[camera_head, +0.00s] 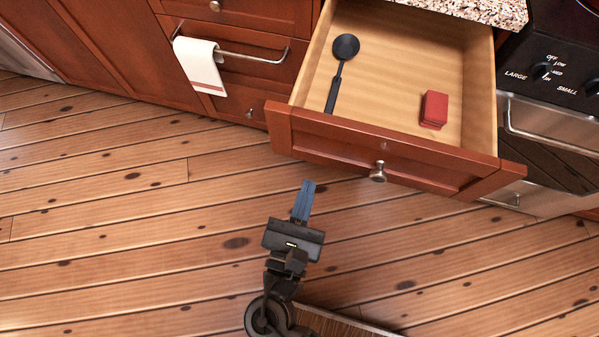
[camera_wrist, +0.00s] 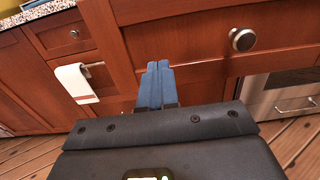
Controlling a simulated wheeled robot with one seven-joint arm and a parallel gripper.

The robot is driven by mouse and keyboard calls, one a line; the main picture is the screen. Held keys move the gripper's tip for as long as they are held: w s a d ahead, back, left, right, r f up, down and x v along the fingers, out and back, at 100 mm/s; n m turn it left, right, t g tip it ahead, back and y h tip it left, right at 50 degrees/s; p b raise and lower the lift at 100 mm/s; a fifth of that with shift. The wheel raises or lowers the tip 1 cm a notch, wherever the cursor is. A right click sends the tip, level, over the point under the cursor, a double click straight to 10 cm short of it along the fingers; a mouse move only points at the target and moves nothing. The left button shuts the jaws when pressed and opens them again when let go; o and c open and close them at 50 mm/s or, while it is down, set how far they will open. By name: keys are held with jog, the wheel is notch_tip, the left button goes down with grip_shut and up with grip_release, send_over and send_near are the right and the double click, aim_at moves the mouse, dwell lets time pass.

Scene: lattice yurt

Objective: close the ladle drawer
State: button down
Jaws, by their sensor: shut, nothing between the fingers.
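The ladle drawer (camera_head: 400,148) is pulled out of the wooden cabinet, with a round metal knob (camera_head: 378,171) on its front. A black ladle (camera_head: 338,75) lies in its left part and a red block (camera_head: 433,109) in its right part. My gripper (camera_head: 308,184) is shut and empty, with blue fingers together. In the head view it is in front of the drawer, left of the knob. In the wrist view the fingers (camera_wrist: 158,65) point at the wooden front, and the knob (camera_wrist: 242,39) is to their right. I cannot tell whether they touch the wood.
A towel (camera_head: 199,65) hangs on a bar handle (camera_head: 252,57) left of the drawer. A stove (camera_head: 545,110) with black controls stands at the right, under the speckled countertop's level (camera_head: 470,8). The plank floor (camera_head: 120,230) is clear at the left.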

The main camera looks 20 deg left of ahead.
aim_at(321, 147)
jog(key=w, duration=0.7)
jog(key=shift+a+p, duration=0.1)
jog(key=shift+p, duration=0.25)
jog(key=shift+w, duration=0.45)
jog(key=w+b, duration=0.3)
jog(key=w, duration=0.7)
jog(key=w+b, duration=0.4)
jog(key=w, duration=0.7)
jog(key=w+a+b, duration=0.1)
jog(key=w+b, duration=0.2)
jog(key=w, duration=0.7)
jog(key=shift+w+f+b, duration=0.1)
jog(key=shift+w+b, duration=0.2)
jog(key=shift+w, duration=0.35)
jog(key=shift+w+r, duration=0.25)
jog(key=shift+r, duration=0.05)
jog(key=shift+s, duration=0.1)
